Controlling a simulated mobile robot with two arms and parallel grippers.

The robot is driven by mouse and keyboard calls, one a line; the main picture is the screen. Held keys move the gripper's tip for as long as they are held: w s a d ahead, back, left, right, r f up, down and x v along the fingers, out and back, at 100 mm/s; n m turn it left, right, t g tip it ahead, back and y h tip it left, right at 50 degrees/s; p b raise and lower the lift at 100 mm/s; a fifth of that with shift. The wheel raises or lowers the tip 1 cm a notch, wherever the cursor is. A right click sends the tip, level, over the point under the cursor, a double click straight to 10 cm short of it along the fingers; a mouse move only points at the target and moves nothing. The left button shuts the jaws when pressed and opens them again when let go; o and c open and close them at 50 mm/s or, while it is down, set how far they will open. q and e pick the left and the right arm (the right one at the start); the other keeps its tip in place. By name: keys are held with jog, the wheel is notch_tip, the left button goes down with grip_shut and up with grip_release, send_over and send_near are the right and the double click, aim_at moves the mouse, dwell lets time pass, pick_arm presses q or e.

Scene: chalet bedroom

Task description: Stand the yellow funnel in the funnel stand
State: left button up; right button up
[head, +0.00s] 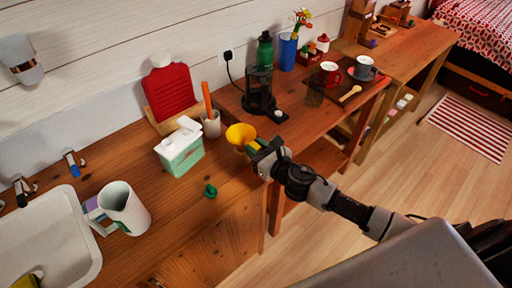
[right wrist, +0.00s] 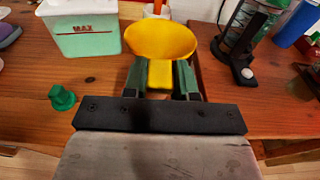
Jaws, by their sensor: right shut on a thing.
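The yellow funnel (head: 240,133) is in my right gripper (head: 258,151), at the front edge of the wooden counter. In the right wrist view, the funnel (right wrist: 161,40) has its wide bowl away from me. The gripper's green fingers (right wrist: 160,78) are shut on its narrow yellow part, one on each side. I cannot tell which thing is the funnel stand. A pale cup (head: 211,125) with an orange stick stands just behind the funnel, and a small green piece (head: 210,191) lies on the counter to its left. My left gripper is not in view.
A green-and-white tank (head: 181,150) stands left of the funnel, with a red hot-water bottle (head: 171,92) behind. A white jug (head: 124,208) stands by the sink (head: 45,245). A black stand-like device (head: 259,92) and mugs (head: 330,72) are to the right. Bare counter lies around the green piece.

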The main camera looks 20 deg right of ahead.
jog(key=shift+f+b, duration=0.85)
jog(key=shift+f, duration=0.25)
jog(key=shift+f, duration=0.15)
jog(key=o, duration=1)
jog(key=shift+s, duration=0.1)
jog(key=shift+b+v, duration=1.3)
jog(key=shift+v, duration=4)
